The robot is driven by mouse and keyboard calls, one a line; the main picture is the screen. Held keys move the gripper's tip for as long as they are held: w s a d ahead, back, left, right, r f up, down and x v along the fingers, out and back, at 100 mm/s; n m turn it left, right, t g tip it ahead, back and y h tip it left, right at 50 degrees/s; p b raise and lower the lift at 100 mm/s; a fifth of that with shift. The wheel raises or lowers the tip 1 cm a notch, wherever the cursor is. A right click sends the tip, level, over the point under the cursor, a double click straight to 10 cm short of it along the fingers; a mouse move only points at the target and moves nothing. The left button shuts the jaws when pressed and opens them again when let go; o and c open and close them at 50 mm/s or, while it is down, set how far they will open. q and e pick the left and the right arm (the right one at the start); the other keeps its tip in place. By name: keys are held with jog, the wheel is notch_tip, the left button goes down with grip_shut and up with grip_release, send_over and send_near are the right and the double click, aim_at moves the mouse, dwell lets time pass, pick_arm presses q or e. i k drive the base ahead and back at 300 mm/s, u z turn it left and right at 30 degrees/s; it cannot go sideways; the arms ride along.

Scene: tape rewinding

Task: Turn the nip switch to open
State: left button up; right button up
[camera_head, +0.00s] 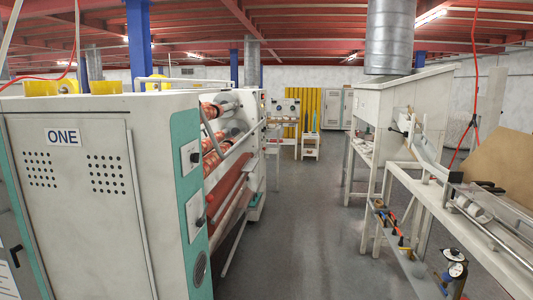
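A large white machine labelled "ONE" (75,200) stands at the left. Its teal edge panel (188,204) carries two white switch plates, an upper one (190,155) and a lower one (199,208). Each plate has a small dark knob. The labels are too small to read, so I cannot tell which is the nip switch or how it is set. A round dark fitting (200,268) sits below them. Neither of my grippers is in view.
A grey floor aisle (295,215) is clear between the machine and the white benches (440,200) at the right. Rollers with orange-red material (212,145) show beside the teal panel. A bench shelf with tools (390,225) stands along the right side.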

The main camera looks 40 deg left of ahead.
aim_at(194, 158)
jog(key=z, duration=0.05)
jog(key=i, duration=1.2)
jog(key=u, duration=1)
jog(key=i, duration=0.75)
jog(key=u, duration=0.6)
